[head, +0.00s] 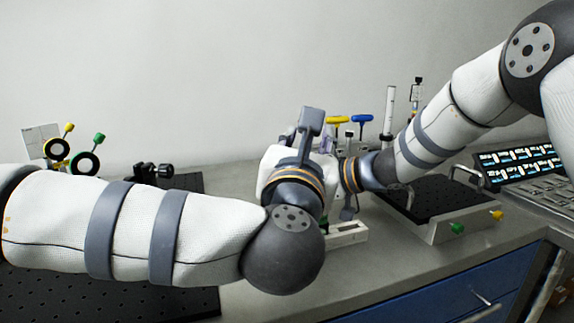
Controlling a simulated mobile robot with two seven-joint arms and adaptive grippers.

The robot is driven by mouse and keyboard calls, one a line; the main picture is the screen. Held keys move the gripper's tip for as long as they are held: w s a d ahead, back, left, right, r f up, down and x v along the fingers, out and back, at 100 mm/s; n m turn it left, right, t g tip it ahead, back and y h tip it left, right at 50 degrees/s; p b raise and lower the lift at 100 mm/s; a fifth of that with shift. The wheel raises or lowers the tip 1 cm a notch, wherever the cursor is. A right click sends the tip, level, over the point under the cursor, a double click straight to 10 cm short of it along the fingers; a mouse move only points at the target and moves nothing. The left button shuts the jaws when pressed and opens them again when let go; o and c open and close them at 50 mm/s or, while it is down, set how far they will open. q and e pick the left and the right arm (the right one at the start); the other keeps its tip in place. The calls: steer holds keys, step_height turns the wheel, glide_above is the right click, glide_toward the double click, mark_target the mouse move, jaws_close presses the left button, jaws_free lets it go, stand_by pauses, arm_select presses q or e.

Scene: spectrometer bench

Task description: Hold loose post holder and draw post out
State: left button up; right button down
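My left gripper (311,122) is at the middle of the bench, at the end of the arm from the left. Its body and wrist face the camera, and its fingertips cannot be made out clearly. My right gripper (347,205) comes in from the right and is close beside the left one, mostly hidden behind it. Whether either is open or shut cannot be told. The loose post holder and its post cannot be made out between the grippers; my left gripper and wrist cover that spot.
A pale slotted block (348,234) lies below the grippers. Yellow (340,119) and blue (362,119) T-handles and a tall white post (389,108) stand behind. Optic mounts (86,162) stand at left.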

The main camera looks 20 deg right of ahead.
arm_select(q)
step_height(320, 180, down, 3)
steer(key=a+n+y, duration=0.3)
steer(key=n, duration=0.1)
steer(key=x, duration=1.1)
steer(key=shift+w+f, duration=0.15)
steer(key=shift+w, duration=0.2)
jaws_close()
